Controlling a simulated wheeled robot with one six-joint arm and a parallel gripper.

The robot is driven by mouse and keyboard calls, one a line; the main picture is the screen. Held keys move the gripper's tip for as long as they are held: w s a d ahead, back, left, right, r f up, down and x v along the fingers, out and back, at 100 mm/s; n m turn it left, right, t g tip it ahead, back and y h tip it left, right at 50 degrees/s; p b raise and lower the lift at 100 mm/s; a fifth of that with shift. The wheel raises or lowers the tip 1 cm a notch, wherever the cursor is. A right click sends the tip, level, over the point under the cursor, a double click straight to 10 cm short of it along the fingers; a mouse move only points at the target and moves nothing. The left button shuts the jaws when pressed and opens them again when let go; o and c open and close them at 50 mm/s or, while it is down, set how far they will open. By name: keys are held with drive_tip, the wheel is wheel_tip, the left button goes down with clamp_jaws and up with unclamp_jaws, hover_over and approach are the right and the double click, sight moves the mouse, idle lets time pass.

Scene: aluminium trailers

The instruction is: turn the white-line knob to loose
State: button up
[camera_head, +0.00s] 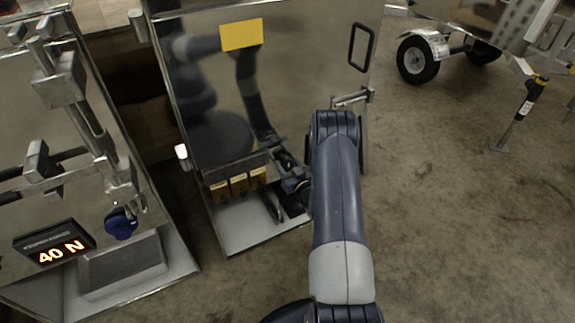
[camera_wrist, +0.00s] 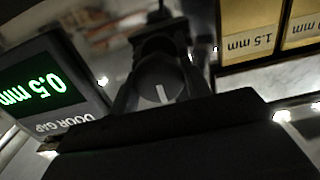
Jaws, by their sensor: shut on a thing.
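The white-line knob (camera_wrist: 162,88) is dark and round, with a short white line on its face, near the middle of the wrist view. The line stands close to upright in that picture, tilted slightly. My gripper (camera_head: 294,184) is at the lower right of the panel in the head view. It is shut on the knob; its dark parts lie around the knob in the wrist view. I cannot make out the knob in the head view, where my gripper and arm cover that spot. A display (camera_wrist: 42,95) beside the knob reads 0.5 mm in green, labelled DOOR GAP.
Yellow blocks (camera_head: 239,185) stand left of my gripper; one block (camera_wrist: 248,36) is marked 1.5 mm. The shiny panel (camera_head: 300,60) rises behind. A 40 N display (camera_head: 55,249) and blue knob (camera_head: 121,224) are at left.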

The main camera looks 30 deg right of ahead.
drive_tip(key=c, duration=0.3)
drive_tip(key=shift+f+n+b, duration=0.15)
drive_tip(key=shift+n+b, duration=0.15)
drive_tip(key=shift+b, duration=0.2)
drive_tip(key=n+b, duration=0.3)
drive_tip(key=b, duration=0.2)
drive_tip(key=shift+a+f, duration=0.1)
drive_tip(key=shift+f, duration=0.1)
drive_tip(key=n+b, duration=0.5)
drive_tip(key=b, duration=0.1)
drive_tip(key=shift+a+f+b, duration=0.1)
drive_tip(key=shift+b, duration=0.3)
drive_tip(key=n+b, duration=0.3)
drive_tip(key=b, duration=0.2)
drive_tip(key=shift+n, duration=0.3)
drive_tip(key=n+b, duration=0.3)
drive_tip(key=shift+a+n, duration=0.1)
drive_tip(key=shift+n, duration=0.3)
drive_tip(key=n, duration=0.5)
drive_tip(key=shift+n, duration=0.3)
